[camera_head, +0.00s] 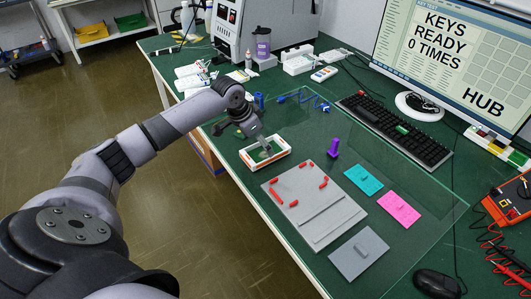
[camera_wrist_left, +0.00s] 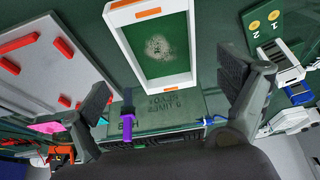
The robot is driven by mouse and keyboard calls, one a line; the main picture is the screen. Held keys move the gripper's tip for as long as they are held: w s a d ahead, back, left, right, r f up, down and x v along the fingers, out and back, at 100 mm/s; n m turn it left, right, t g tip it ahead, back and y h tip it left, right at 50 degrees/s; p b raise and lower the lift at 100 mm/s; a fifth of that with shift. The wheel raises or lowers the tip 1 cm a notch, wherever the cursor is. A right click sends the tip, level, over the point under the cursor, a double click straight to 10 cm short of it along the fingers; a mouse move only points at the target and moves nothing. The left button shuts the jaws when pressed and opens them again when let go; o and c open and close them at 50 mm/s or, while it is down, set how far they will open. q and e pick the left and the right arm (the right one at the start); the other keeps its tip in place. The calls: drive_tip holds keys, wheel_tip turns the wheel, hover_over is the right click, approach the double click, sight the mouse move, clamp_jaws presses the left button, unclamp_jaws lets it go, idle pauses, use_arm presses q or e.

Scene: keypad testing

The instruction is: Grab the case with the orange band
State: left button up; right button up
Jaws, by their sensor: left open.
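The case with the orange band (camera_head: 284,148) is a white open-topped rectangular frame with orange marks, on the green table near its left edge. In the left wrist view, the case (camera_wrist_left: 187,80) shows a green inside with a pale speckled patch and orange strips on its rim; its top end is cut off. My left gripper (camera_head: 264,147) is above the case in the head view and hides part of it. In the wrist view my left gripper (camera_wrist_left: 168,98) is open and empty, with its fingers spread wide. My right gripper is not in view.
A grey board with red pegs (camera_head: 313,203) lies close to the case. Beyond are a purple stamp-like piece (camera_head: 334,148), a teal plate (camera_head: 363,180), a pink plate (camera_head: 399,209) and a grey plate (camera_head: 358,254). A keyboard (camera_head: 398,130) stands before the monitor.

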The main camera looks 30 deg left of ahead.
sight(264, 154)
use_arm(q)
drive_tip(key=shift+x, duration=2.65)
drive_tip(key=shift+a, duration=0.15)
drive_tip(key=shift+c, duration=0.4)
drive_tip(key=c, duration=1.2)
